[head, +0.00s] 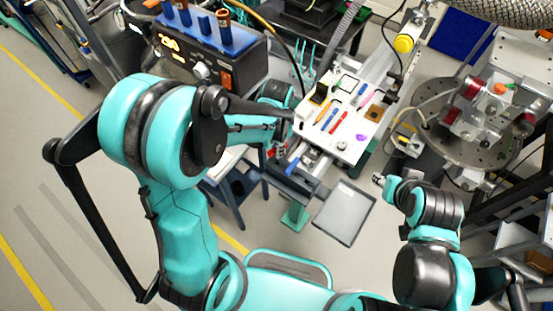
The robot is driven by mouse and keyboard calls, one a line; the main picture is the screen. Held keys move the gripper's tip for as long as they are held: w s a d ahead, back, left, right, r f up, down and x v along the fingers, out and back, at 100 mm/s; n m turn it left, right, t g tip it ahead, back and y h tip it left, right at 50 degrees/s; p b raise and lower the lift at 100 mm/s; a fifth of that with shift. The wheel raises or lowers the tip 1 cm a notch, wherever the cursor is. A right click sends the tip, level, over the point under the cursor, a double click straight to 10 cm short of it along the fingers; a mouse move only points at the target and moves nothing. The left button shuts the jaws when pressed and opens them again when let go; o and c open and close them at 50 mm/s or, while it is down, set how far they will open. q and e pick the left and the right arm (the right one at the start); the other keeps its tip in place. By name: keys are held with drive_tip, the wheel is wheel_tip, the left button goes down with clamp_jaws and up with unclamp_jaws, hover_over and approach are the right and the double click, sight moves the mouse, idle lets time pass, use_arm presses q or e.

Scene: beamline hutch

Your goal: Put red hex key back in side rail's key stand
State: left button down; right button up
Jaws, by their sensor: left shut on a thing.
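My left gripper (279,149) points down at the near left corner of the white board, by the side rail. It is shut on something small. Red shows right at its fingertips, which fits the red hex key (281,151), but the shape is too small to make out. I cannot tell the key stand apart from the dark parts around the fingertips, nor whether the key touches it. My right gripper (379,178) is apart from this, right of the grey tray; its fingers are too small to judge.
The white board (351,151) carries several coloured tools, including a red one (338,122). A black control box (205,58) with a lit display stands at the upper left. A grey tray (343,212) lies below the board. A round metal stage (487,117) stands at right.

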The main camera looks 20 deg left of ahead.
use_arm(q)
drive_tip(key=shift+f+b, duration=0.5)
drive_tip(key=shift+f, duration=1.5)
drive_tip(key=shift+s, duration=0.1)
drive_tip(key=shift+f+b, duration=0.25)
drive_tip(key=shift+b, duration=0.1)
drive_tip(key=c, duration=1.5)
unclamp_jaws()
